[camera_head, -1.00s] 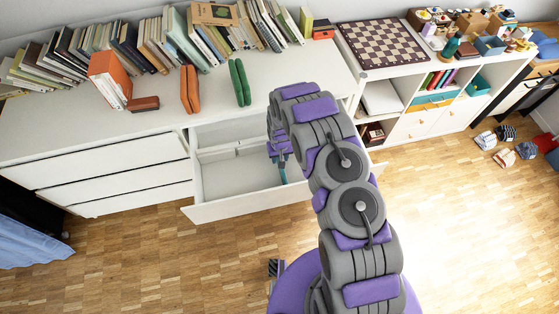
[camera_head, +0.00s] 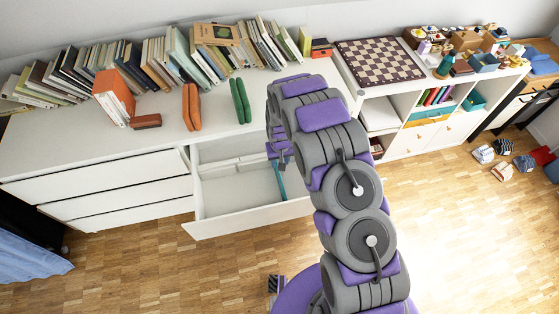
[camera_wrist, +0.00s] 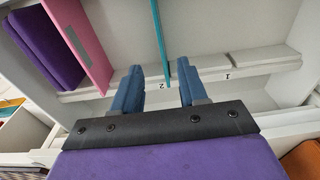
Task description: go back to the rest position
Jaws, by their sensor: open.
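My gripper (camera_wrist: 158,90) is open, its two blue fingers apart with nothing held between them in the wrist view. In the head view my gripper (camera_head: 282,160) shows only partly, above the open drawer and mostly behind my own arm. The open white drawer (camera_head: 250,216) extends from the dresser. A thin teal item (camera_head: 279,181) stands in the drawer; it also shows in the wrist view (camera_wrist: 159,40), beyond the fingers. Purple and pink items (camera_wrist: 82,45) are at the left of the wrist view.
The white dresser top (camera_head: 75,130) bears a row of books, an orange box (camera_head: 112,93), orange and green cases (camera_head: 240,101). A shelf unit (camera_head: 415,90) with a chessboard (camera_head: 380,60) stands right. Shoes (camera_head: 502,158) lie on the floor. The front floor is largely clear.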

